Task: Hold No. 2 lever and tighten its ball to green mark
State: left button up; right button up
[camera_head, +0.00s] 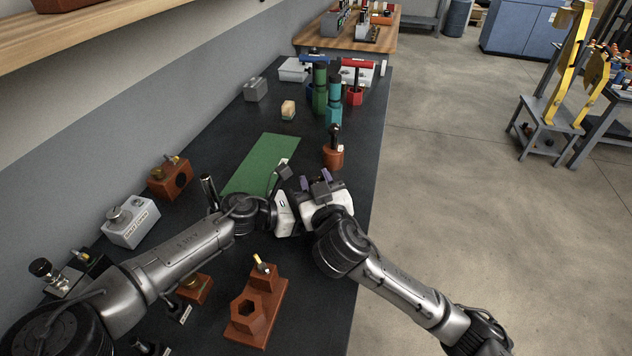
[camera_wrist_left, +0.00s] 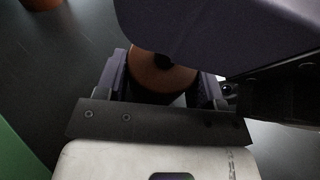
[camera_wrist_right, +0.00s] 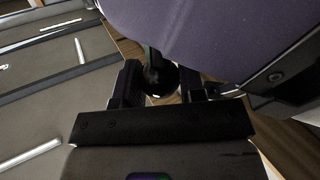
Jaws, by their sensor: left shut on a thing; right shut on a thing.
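My left gripper (camera_head: 290,212) and right gripper (camera_head: 315,184) are close together over the black bench, past the green mat's right edge. In the left wrist view, the left gripper is shut on a brown round lever body (camera_wrist_left: 163,76). In the right wrist view, the right gripper is shut on a dark, shiny ball (camera_wrist_right: 161,80). The grippers hide the held lever in the head view. Its number and green mark cannot be made out. Another lever (camera_head: 333,155), with a brown base and black ball, stands upright just beyond the grippers.
The green mat (camera_head: 262,163) lies flat on the bench. A brown block with a hexagonal hole (camera_head: 257,310) stands at the front. A grey-white box (camera_head: 131,221) and brown box (camera_head: 170,180) line the left. Green (camera_head: 320,90) and teal (camera_head: 334,103) tools stand farther back.

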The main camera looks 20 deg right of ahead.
jog(key=shift+h, duration=0.5)
jog(key=o, duration=0.9)
jog(key=shift+s, duration=0.1)
jog(key=s, duration=0.4)
jog(key=s+a, duration=0.1)
jog(key=s, duration=0.6)
jog(key=shift+s+a, duration=0.35)
